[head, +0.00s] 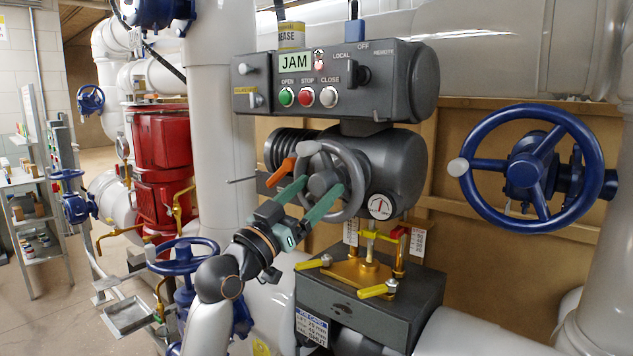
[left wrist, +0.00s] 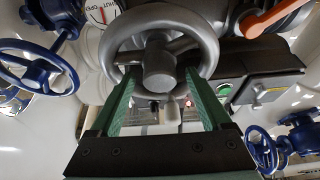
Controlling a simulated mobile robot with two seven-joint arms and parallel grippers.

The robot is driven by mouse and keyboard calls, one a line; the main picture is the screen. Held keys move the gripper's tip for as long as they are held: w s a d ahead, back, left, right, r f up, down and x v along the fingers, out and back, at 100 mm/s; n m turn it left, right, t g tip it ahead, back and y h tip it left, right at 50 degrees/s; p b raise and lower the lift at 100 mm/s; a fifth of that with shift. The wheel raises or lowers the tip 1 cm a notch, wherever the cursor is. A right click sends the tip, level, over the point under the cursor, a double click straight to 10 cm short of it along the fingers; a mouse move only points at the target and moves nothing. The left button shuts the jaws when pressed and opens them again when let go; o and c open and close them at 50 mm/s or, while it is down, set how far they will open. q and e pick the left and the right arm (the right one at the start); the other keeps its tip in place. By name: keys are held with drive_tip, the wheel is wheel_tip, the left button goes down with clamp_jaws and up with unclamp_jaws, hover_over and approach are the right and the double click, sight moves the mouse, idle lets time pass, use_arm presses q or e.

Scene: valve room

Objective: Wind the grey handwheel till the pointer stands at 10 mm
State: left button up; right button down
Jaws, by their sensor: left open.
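The grey handwheel (head: 357,172) is on the front of the dark grey actuator, with a pale knob (head: 308,149) at its upper left. It fills the top middle of the left wrist view (left wrist: 205,38), its hub (left wrist: 159,66) centred. My left gripper (head: 320,186) is open at the wheel, its green fingers either side of the hub; it also shows in the left wrist view (left wrist: 159,78). I cannot tell whether the fingers touch the wheel. A round dial (head: 380,207) with a red mark sits right of it; its reading is too small. My right gripper is out of view.
Above the wheel is a control box (head: 330,85) with green, red and white buttons and a JAM label. An orange lever (head: 281,173) sticks out close left of the wheel. Below are yellow-handled fittings (head: 372,291). A blue handwheel (head: 478,177) stands at right.

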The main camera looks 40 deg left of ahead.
use_arm(q)
drive_tip(key=shift+w+d+r, duration=0.1)
drive_tip(key=shift+w+r, duration=0.05)
drive_tip(key=shift+w, duration=0.25)
drive_tip(key=shift+c, duration=0.2)
clamp_jaws()
idle(0.6)
